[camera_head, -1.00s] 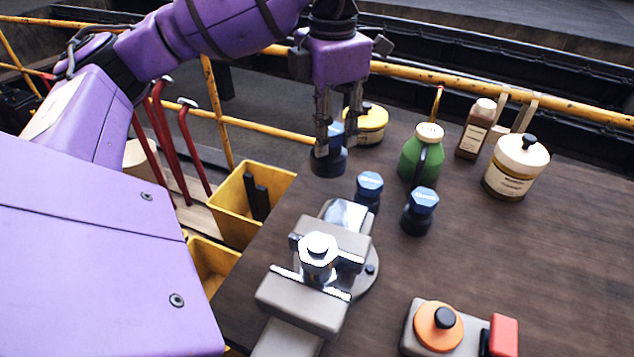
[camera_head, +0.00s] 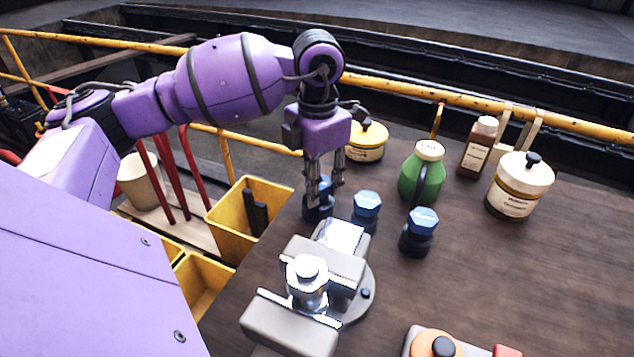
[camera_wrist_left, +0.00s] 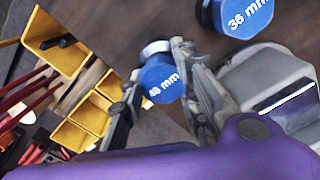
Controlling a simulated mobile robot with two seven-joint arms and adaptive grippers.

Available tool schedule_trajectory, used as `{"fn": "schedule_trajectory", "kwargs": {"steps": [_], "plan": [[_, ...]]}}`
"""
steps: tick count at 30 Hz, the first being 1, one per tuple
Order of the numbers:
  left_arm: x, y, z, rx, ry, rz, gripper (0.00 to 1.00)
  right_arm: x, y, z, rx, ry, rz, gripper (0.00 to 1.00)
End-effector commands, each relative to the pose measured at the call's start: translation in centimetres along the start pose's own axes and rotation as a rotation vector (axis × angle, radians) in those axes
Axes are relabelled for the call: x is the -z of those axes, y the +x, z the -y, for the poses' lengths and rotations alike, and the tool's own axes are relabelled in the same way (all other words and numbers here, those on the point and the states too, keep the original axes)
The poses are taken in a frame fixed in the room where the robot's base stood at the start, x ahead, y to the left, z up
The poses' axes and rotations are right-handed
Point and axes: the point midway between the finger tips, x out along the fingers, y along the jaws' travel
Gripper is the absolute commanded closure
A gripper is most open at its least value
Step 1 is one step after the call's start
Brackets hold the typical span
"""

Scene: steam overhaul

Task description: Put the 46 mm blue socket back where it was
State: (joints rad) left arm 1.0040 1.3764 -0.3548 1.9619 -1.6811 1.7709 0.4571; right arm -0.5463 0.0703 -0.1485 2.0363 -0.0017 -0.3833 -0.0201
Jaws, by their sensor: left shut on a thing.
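The 46 mm blue socket (camera_head: 316,212) has a dark lower body and is at the left end of a row of sockets, near the table's left edge. Its blue top with "46 mm" shows in the left wrist view (camera_wrist_left: 161,78). My left gripper (camera_head: 324,190) points down and is shut on this socket, one finger on each side. I cannot tell whether its base touches the table. The 36 mm blue socket (camera_wrist_left: 238,16) stands beside it, apart; the middle socket (camera_head: 366,211) and right socket (camera_head: 419,232) stand upright in the head view. My right gripper is not in view.
A grey vise (camera_head: 310,290) stands in front of the sockets. Yellow bins (camera_head: 235,220) are left of the table (camera_head: 540,270).

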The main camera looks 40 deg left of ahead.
Motion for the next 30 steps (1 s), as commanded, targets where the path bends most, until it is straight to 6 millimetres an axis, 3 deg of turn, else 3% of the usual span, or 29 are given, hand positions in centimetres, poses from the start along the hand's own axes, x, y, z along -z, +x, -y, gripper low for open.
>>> {"fn": "schedule_trajectory", "kwargs": {"steps": [13,14,17,26,30], "plan": [[-0.1,1.0,0.0,-0.001,0.000,0.003,1.00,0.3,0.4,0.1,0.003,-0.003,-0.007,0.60],[0.0,1.0,0.0,0.000,0.000,0.001,0.67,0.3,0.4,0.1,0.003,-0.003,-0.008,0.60],[0.0,0.9,0.0,-0.001,0.000,0.001,0.54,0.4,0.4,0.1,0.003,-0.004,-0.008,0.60],[0.0,0.9,0.0,0.000,0.000,0.001,0.52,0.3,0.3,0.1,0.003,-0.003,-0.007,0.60],[-0.1,-0.1,0.0,-0.002,0.000,0.004,0.52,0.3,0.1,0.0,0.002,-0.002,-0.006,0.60]]}}
